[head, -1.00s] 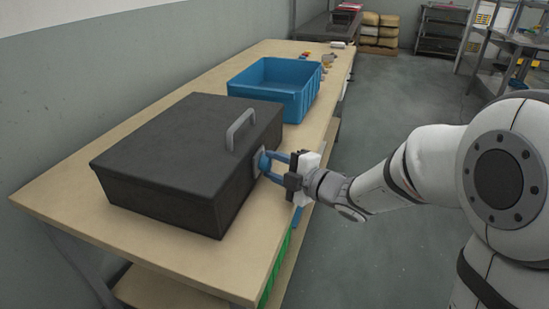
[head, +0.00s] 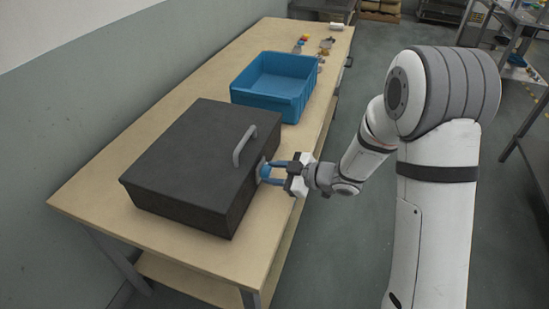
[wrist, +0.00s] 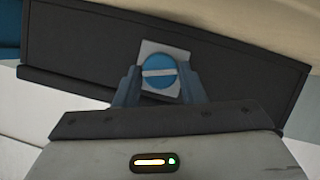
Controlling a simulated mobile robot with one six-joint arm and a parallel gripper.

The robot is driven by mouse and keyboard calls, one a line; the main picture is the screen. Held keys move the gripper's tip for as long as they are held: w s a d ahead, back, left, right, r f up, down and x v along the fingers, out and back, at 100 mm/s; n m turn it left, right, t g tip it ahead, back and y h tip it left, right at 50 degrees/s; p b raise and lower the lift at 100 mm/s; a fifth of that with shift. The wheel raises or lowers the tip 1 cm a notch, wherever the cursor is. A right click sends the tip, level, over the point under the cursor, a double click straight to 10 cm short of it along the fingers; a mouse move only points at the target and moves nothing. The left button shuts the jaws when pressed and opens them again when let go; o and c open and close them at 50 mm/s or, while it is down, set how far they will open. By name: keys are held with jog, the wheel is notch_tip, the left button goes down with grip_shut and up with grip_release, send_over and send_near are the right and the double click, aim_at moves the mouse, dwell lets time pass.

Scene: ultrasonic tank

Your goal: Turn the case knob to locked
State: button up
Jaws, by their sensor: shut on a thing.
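The dark case (head: 185,145) sits shut on the wooden table, with a grey handle (head: 244,146) on its lid. The round blue knob (wrist: 158,72) is on a pale square plate (wrist: 148,48) on the case's side wall. A white line across the knob lies nearly level in the wrist view, tilted slightly. My gripper (head: 271,170) reaches in from the right at the case's side. Its blue fingers are shut on the knob, one on each side. In the head view the fingers mostly hide the knob.
A blue open bin (head: 273,84) stands on the table (head: 160,118) behind the case. Small coloured items (head: 302,42) lie at the table's far end. A wall runs along the left. The floor right of the table is clear near my arm.

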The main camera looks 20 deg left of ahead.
jog(key=p, duration=0.1)
jog(key=m+g+p, duration=0.1)
jog(key=p, duration=0.1)
jog(key=shift+w+r, duration=0.1)
jog(key=shift+r, duration=0.2)
jog(key=shift+f+m+g+p, duration=0.25)
jog(key=shift+m+p, duration=0.45)
jog(key=shift+p, duration=0.5)
jog(key=o, duration=1)
jog(key=shift+w+d, duration=0.1)
jog(key=v, duration=0.7)
jog(key=shift+d+r, duration=0.1)
jog(key=shift+d, duration=0.2)
